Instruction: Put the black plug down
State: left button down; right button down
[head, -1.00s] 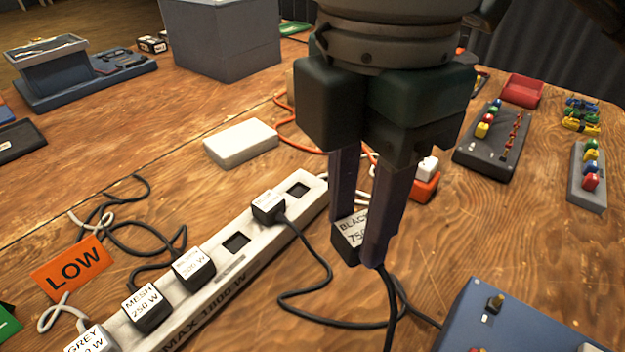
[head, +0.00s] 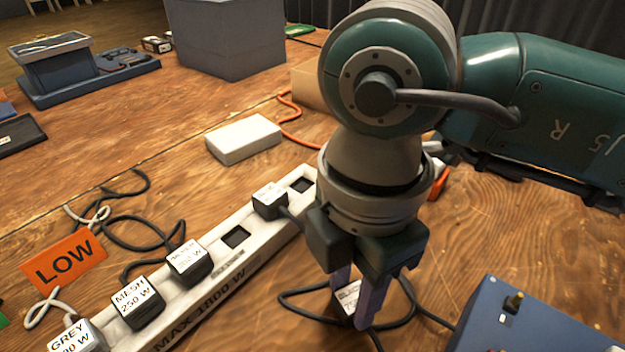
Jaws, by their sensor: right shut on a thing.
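The black plug (head: 346,296) with a white label is between the two fingers of my right gripper (head: 352,300), which is shut on it. The gripper points down, low over the wooden table, to the right of the power strip. I cannot tell whether the plug touches the table. Its black cable loops on the wood around the gripper. The white power strip (head: 205,300) holds several labelled plugs, among them the mesh plug (head: 138,303) and the grey plug (head: 78,338). Two sockets on it are empty. My left gripper does not show.
A blue panel (head: 535,322) is at the front right. Bare table lies right of my right gripper.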

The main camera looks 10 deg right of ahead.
aim_at(351, 297)
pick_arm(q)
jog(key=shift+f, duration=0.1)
pick_arm(e)
jog(key=shift+f, duration=0.15)
jog(key=c, duration=0.5)
grip_release()
pick_arm(q)
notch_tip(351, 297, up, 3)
jog(key=p, duration=0.2)
jog(key=shift+p, duration=0.35)
pick_arm(e)
notch_tip(351, 297, up, 12)
jog(key=shift+r, duration=0.2)
